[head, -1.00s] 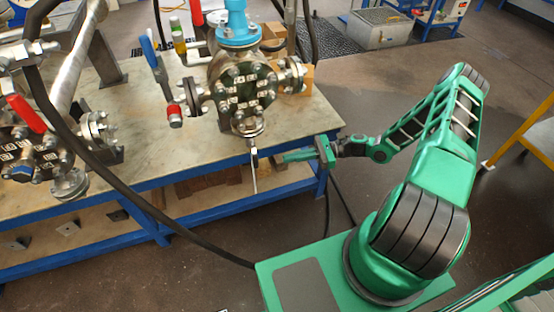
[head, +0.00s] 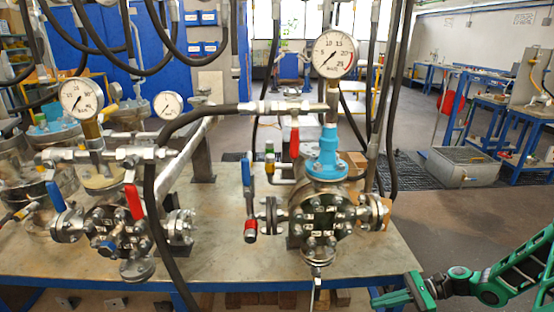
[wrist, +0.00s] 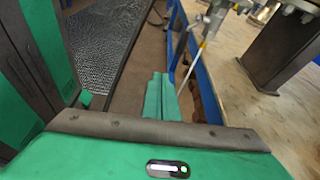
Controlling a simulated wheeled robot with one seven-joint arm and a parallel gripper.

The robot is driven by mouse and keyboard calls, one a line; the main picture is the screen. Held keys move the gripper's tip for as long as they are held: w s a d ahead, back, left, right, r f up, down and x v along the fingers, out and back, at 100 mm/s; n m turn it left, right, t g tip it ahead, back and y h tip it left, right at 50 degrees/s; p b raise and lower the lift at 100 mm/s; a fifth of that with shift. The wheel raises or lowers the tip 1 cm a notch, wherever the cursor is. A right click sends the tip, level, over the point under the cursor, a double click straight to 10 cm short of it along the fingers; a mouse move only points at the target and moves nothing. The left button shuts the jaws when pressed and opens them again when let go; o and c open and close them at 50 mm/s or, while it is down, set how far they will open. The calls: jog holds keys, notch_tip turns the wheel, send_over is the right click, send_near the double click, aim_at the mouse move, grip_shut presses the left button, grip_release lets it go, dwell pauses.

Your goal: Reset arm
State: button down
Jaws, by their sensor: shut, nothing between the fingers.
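My gripper (head: 392,299) is at the lower right of the head view, green, its fingers pointing left at the front right edge of the workbench. In the wrist view the two green fingers (wrist: 158,98) lie side by side, closed together with nothing between them. My arm reaches in from the right edge of the head view. The nearest vessel (head: 322,215), with a dark bolted flange, a blue top and a gauge, stands on the bench to the left of and above my gripper. A thin metal handle (head: 316,290) hangs below its flange, apart from the fingers.
The workbench (head: 388,262) carries a second flanged vessel (head: 108,236) on the left. Black hoses (head: 150,185) hang over the bench. A grey metal box (head: 462,167) stands on the floor behind right. Open floor lies right of the bench.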

jog(key=s+d+r+n+g+h, duration=0.1)
jog(key=s+d+r+n+h, duration=0.25)
jog(key=r, duration=0.35)
jog(key=s+d+r+n+g+h, duration=0.1)
jog(key=s+d+r+n+h, duration=0.1)
jog(key=s+r+h, duration=0.45)
jog(key=s+d+r+n+g+h, duration=0.1)
jog(key=s+d+r+n, duration=0.1)
jog(key=r, duration=0.7)
jog(key=s+r+n+t+h, duration=0.2)
jog(key=s+r+n+h, duration=0.1)
jog(key=s+r, duration=0.7)
jog(key=s, duration=0.4)
jog(key=shift+s+t, duration=0.3)
jog(key=shift+t, duration=0.1)
jog(key=shift+w+f, duration=0.3)
jog(key=shift+w, duration=0.35)
dwell(3.3)
